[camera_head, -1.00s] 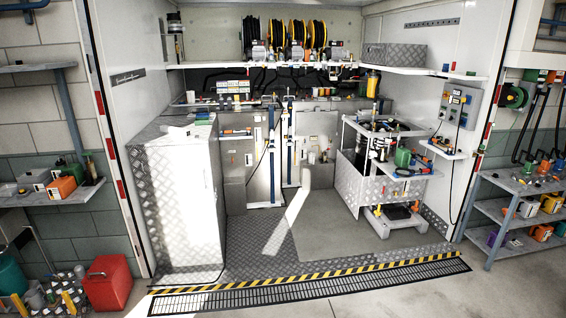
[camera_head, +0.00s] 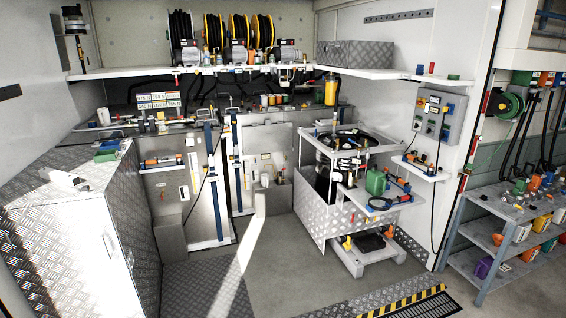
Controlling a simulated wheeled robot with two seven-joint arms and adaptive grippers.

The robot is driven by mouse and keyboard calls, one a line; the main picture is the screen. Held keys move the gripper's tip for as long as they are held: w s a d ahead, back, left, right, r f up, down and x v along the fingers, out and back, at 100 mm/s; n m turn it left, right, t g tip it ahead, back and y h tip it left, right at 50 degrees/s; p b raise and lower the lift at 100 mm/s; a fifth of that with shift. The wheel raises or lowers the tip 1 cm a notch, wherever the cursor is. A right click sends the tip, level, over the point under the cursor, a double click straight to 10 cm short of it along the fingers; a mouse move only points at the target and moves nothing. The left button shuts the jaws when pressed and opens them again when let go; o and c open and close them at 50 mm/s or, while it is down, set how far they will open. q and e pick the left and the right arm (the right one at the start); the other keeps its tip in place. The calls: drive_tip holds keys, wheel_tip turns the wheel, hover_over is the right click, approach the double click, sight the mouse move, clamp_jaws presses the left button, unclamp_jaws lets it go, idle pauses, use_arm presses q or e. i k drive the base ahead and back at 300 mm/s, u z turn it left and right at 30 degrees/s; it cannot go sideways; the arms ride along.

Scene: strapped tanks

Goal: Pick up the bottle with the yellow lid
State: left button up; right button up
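I cannot pick out for certain a bottle with a yellow lid; many items are too small to tell. A yellow cylinder (camera_head: 330,90) with a dark top is at the back under the shelf. A green canister (camera_head: 375,182) stands on the cart's side shelf. Neither of my grippers is in view.
A metal cabinet (camera_head: 75,245) stands at the left. A metal-sided cart (camera_head: 337,225) stands right of centre. Shelves (camera_head: 510,210) with several containers are at the far right. The floor (camera_head: 285,265) between cabinet and cart is clear. A striped threshold (camera_head: 412,300) crosses the front.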

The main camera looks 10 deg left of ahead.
sight(162, 127)
drive_tip(key=i, duration=2.15)
drive_tip(key=u, duration=0.6)
drive_tip(key=i, duration=1.95)
drive_tip(key=u, duration=1.4)
drive_tip(key=i, duration=1.3)
drive_tip(key=u, duration=0.5)
